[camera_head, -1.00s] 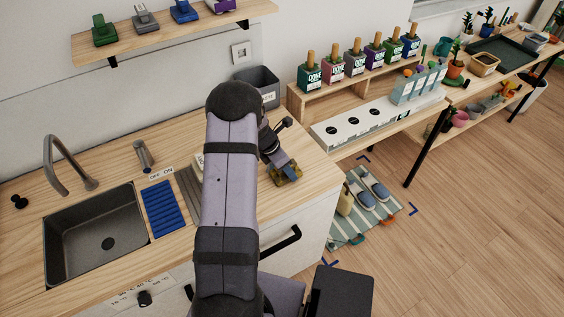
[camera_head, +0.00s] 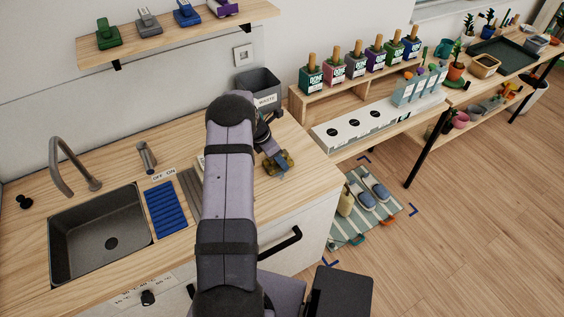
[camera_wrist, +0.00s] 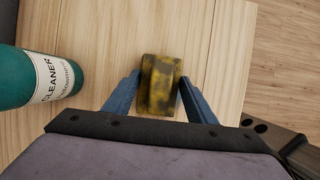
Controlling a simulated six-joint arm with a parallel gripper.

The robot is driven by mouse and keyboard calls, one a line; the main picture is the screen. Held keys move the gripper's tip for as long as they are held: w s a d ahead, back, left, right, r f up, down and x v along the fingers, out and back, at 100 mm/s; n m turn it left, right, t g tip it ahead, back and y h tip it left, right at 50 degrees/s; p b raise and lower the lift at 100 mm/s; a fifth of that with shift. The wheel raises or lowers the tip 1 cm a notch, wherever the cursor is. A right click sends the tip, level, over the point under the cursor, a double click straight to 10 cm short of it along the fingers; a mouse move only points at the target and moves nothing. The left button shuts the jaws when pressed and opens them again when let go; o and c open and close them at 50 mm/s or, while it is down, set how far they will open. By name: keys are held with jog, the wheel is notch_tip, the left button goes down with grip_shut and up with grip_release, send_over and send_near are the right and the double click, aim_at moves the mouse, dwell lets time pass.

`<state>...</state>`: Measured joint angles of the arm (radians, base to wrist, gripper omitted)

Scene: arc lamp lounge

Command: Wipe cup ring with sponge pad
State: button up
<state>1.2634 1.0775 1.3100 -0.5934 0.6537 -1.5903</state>
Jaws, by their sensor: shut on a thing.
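The sponge pad (camera_wrist: 160,88) is a mottled yellow and black block. In the wrist view it sits between the blue fingers of my gripper (camera_wrist: 160,96), which is shut on it. In the head view my gripper (camera_head: 276,160) is over the right part of the wooden counter, with a bit of the sponge pad (camera_head: 286,159) showing. I cannot tell whether the pad touches the wood. I see no cup ring in either view; my arm and the pad cover part of the counter.
A teal cleaner bottle (camera_wrist: 40,80) is left of my gripper in the wrist view. A dark waste bin (camera_head: 258,88) stands behind. The sink (camera_head: 100,235) and a blue ribbed mat (camera_head: 167,208) are left of my arm. Bare counter (camera_head: 312,168) lies right of my gripper.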

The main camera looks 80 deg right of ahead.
jog(key=shift+w+d+f+b, duration=0.1)
jog(key=shift+w+d+b, duration=0.25)
jog(key=shift+w+d, duration=0.55)
notch_tip(320, 180, up, 8)
jog(key=p, duration=0.5)
jog(key=shift+a, duration=0.15)
